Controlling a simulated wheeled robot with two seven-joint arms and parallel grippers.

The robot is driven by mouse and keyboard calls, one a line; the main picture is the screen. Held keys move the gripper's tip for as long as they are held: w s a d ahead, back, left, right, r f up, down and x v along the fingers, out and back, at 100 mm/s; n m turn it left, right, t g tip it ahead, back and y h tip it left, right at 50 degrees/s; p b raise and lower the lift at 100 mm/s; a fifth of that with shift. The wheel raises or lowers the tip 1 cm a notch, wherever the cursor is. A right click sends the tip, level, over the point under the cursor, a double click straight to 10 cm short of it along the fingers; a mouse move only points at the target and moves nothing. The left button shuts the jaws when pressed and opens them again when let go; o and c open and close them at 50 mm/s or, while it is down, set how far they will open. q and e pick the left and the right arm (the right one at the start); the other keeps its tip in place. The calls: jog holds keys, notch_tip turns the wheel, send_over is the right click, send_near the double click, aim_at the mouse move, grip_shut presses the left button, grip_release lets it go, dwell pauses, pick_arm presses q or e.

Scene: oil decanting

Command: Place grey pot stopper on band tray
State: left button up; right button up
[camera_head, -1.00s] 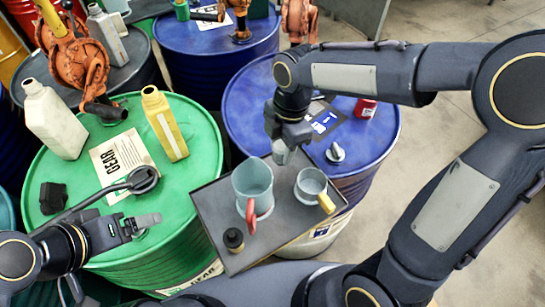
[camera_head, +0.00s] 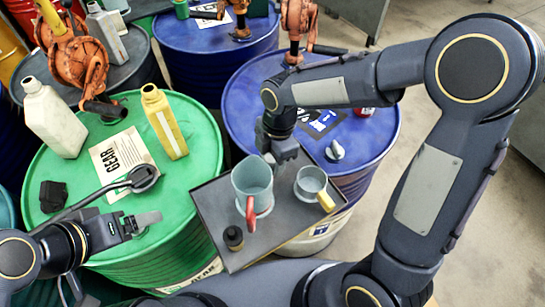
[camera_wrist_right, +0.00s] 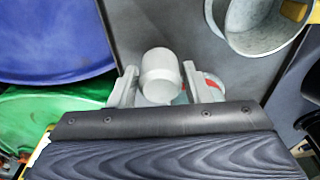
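The light grey stopper (camera_wrist_right: 160,76) sits between the two fingers of my right gripper (camera_wrist_right: 164,88) in the right wrist view, with the fingers against its sides. In the head view my right gripper (camera_head: 280,155) is low over the back of the dark grey band tray (camera_head: 215,205), behind the blue-grey mug. The stopper is largely hidden there, and I cannot tell whether it touches the tray. The tray also shows beneath it in the wrist view (camera_wrist_right: 245,70). My left gripper (camera_head: 142,222) is over the green drum's front edge; its finger gap is unclear.
A blue-grey mug (camera_head: 252,180) with a red handle, a metal pot (camera_head: 311,183) with a yellow handle and a black cap (camera_head: 233,238) stand on the tray. Another grey knob (camera_head: 335,150) is on the blue drum (camera_head: 375,130). Bottles stand on the green drum (camera_head: 205,145).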

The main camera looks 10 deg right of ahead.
jog(key=shift+o, duration=1.2)
notch_tip(320, 180, up, 12)
jog(key=d, duration=0.1)
jog(key=shift+w+d+r, duration=0.15)
jog(key=shift+w+d, duration=0.05)
jog(key=shift+w, duration=0.05)
jog(key=s+d+m+t, duration=0.2)
jog(key=s+m, duration=0.3)
jog(key=m, duration=0.3)
jog(key=s+d+f+m+t+y, duration=0.1)
jog(key=s+d+m+t, duration=0.1)
jog(key=s+d+m, duration=0.3)
jog(key=s+d+f+m+t+y, duration=0.1)
jog(key=s+d+m, duration=0.3)
jog(key=m, duration=0.6)
jog(key=shift+s+m+t, duration=0.4)
jog(key=shift+s+t, duration=0.1)
jog(key=shift+s, duration=0.65)
